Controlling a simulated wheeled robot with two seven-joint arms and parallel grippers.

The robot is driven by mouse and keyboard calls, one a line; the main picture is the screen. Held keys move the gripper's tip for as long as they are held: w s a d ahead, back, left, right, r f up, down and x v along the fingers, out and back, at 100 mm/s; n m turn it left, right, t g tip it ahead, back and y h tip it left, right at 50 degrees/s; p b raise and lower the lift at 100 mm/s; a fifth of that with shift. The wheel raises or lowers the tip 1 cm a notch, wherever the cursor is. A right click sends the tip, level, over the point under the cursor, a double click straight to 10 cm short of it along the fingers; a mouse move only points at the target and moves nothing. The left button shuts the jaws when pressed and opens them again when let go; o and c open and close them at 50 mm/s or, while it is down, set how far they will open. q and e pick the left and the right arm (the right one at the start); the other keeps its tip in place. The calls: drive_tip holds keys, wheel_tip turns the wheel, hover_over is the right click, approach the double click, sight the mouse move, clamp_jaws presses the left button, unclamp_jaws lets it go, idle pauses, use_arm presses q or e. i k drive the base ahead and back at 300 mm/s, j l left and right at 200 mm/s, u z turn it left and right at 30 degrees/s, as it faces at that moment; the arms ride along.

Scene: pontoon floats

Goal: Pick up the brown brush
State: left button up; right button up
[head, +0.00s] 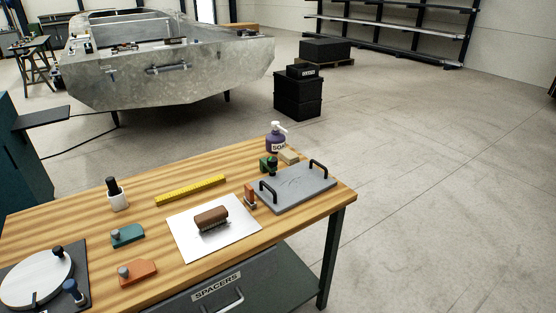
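The brown brush (211,218) lies on a white sheet (190,247) near the front middle of the wooden workbench (105,221). It has a rounded brown back on top, with dark bristles showing along its lower front side. Nothing visible touches it from above. Neither of my grippers shows in the head view.
Right of the sheet are a small orange-brown item (250,196) and a grey board with black handles (301,189). A yellow ruler (190,190) lies behind. Teal (128,236) and orange (138,272) blocks are at left. A purple soap bottle (276,141) stands at the back.

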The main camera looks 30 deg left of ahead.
sight(206, 220)
drive_tip(key=u, duration=1.35)
